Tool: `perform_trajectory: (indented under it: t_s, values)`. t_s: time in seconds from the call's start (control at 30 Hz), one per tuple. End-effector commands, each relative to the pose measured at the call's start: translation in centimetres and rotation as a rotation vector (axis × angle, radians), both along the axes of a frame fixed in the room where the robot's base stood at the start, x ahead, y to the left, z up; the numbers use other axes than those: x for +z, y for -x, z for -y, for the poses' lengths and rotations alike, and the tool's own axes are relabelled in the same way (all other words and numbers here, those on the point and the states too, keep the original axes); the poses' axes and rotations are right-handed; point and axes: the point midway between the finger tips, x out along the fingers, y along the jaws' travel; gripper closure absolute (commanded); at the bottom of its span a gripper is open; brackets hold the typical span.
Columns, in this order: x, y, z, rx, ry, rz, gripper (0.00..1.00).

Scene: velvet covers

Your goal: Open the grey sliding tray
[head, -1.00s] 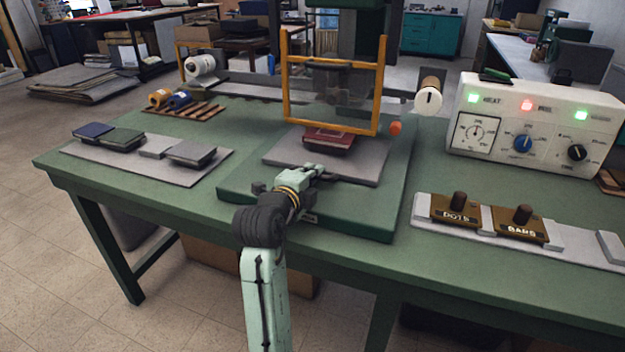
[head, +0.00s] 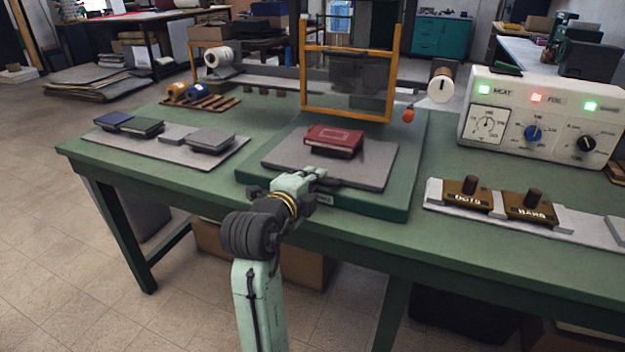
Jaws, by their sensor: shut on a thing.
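The grey sliding tray (head: 372,171) sits on the green press base (head: 395,205), pulled out toward the front of the table. A red book (head: 335,138) lies on it and is now clear of the yellow frame (head: 347,116) behind it. My gripper (head: 312,178) is at the tray's front edge, shut on the tray's front handle. The handle itself is mostly hidden by my gripper.
A grey mat (head: 165,154) with several dark books lies at the left. A white control box (head: 540,120) with lit lamps stands at the right. A pale rack with two brown stamps (head: 530,206) lies in front of it.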

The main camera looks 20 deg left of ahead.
Motion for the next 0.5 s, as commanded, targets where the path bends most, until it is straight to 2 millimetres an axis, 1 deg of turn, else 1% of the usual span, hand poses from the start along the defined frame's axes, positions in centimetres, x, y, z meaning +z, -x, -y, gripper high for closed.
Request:
perform_trajectory:
  t_s: [0.07, 0.1, 0.23, 0.5]
  values:
    - [-0.05, -0.02, 0.01, -0.001, 0.001, -0.001, 1.0]
    - [-0.05, -0.03, 0.01, -0.001, 0.0, -0.001, 0.87]
    - [-0.04, -0.03, 0.01, 0.0, 0.0, -0.001, 0.79]
    - [0.0, 0.0, 0.0, 0.0, 0.0, 0.0, 0.79]
